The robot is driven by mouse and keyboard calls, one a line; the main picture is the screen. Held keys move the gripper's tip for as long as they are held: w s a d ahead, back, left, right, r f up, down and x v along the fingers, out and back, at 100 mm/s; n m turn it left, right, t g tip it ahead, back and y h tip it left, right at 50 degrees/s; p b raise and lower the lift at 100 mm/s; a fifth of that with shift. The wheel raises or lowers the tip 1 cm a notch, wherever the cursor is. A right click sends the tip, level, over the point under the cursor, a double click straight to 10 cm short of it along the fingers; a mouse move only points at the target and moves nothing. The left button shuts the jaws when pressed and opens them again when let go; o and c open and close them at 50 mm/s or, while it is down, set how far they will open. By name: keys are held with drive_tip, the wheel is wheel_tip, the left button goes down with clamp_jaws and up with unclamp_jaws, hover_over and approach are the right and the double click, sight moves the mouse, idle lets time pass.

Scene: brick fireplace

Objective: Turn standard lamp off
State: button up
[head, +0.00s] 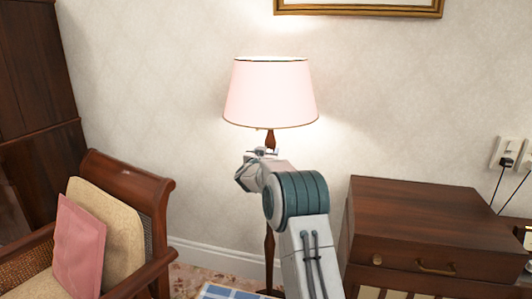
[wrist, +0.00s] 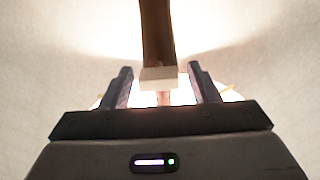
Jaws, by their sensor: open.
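The standard lamp has a lit pale pink shade (head: 270,93) on a dark wooden pole (head: 269,245), against the wall in the head view. My gripper (head: 262,151) is just below the shade, at the upper pole. In the wrist view, my open gripper (wrist: 160,72) has one finger on each side of a small pale block (wrist: 158,77) at the end of the brown pole (wrist: 157,30). Gaps show between the fingers and the block. Bright light shows behind it. My arm covers part of the pole in the head view. I cannot tell whether the block is the switch.
A wooden armchair (head: 160,190) with a pink cushion (head: 78,245) stands at the left. A dark wooden cabinet (head: 430,210) stands at the right, near wall sockets (head: 507,153). A gilt picture frame (head: 358,12) hangs above. Bare wall lies behind the lamp.

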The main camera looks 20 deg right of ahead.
drive_tip(key=c, duration=1)
drive_tip(key=shift+r+n+p, duration=0.15)
drive_tip(key=shift+n+p, duration=0.15)
drive_tip(key=shift+p, duration=0.35)
drive_tip(key=shift+a+r+n+p, duration=0.15)
drive_tip(key=shift+n+p, duration=0.45)
drive_tip(key=shift+p, duration=0.35)
drive_tip(key=n+p, duration=0.2)
drive_tip(key=p, duration=0.1)
drive_tip(key=shift+n, duration=0.3)
drive_tip(key=n+p, duration=0.2)
drive_tip(key=n, duration=0.1)
drive_tip(key=n+p, duration=0.3)
drive_tip(key=shift+w+a+f, duration=0.1)
drive_tip(key=shift+a+f, duration=0.05)
drive_tip(key=shift+f, duration=0.05)
drive_tip(key=n+p, duration=0.1)
drive_tip(key=n, duration=0.2)
drive_tip(key=shift+f+n, duration=0.15)
drive_tip(key=shift+n, duration=0.25)
drive_tip(key=shift+f+n+p, duration=0.15)
drive_tip(key=shift+n+p, duration=0.4)
drive_tip(key=shift+n, duration=1.45)
